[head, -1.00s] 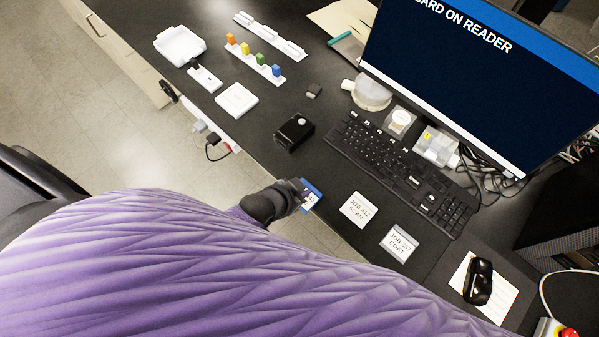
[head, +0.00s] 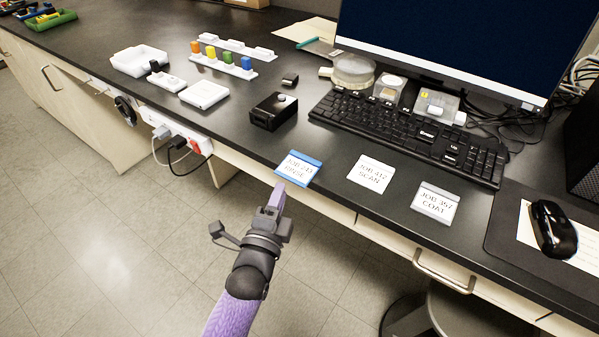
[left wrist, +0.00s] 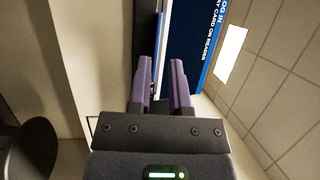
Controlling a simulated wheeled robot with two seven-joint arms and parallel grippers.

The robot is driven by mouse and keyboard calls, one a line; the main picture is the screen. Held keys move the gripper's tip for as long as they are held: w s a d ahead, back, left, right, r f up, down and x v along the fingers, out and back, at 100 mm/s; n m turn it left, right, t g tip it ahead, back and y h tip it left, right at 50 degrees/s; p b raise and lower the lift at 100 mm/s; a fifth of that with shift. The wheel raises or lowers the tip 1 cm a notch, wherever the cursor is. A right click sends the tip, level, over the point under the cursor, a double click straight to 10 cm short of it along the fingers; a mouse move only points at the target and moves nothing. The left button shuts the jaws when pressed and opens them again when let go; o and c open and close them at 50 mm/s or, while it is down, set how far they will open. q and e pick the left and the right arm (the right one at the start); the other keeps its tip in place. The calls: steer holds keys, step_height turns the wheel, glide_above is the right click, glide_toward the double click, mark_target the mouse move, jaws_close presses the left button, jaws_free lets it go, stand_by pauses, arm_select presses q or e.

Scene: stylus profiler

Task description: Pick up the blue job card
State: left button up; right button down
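The blue job card (head: 298,169), with a white label, lies at the front edge of the black desk, its near side sticking out slightly past the edge. My left gripper (head: 277,191) is just in front of the card's near side, below the desk edge in the picture. In the left wrist view the two purple fingers of the left gripper (left wrist: 166,62) are apart. A thin pale and blue strip shows between them; I cannot tell whether it is the card's edge. No grip on the card is visible. My right gripper is out of view.
Two white cards, JOB 412 (head: 371,174) and JOB 357 (head: 435,203), lie right of the blue card. A black box (head: 273,111) and a keyboard (head: 410,133) stand behind. A power strip (head: 178,133) hangs on the desk front at left. Open floor lies below.

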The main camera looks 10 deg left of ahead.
mark_target(291, 171)
arm_select(q)
steer(key=w, duration=0.3)
steer(key=shift+w+d+b, duration=0.2)
steer(key=shift+d+b, duration=0.05)
steer(key=shift+b, duration=0.15)
steer(key=shift+w+r, duration=0.1)
steer(key=shift+w, duration=0.1)
jaws_close()
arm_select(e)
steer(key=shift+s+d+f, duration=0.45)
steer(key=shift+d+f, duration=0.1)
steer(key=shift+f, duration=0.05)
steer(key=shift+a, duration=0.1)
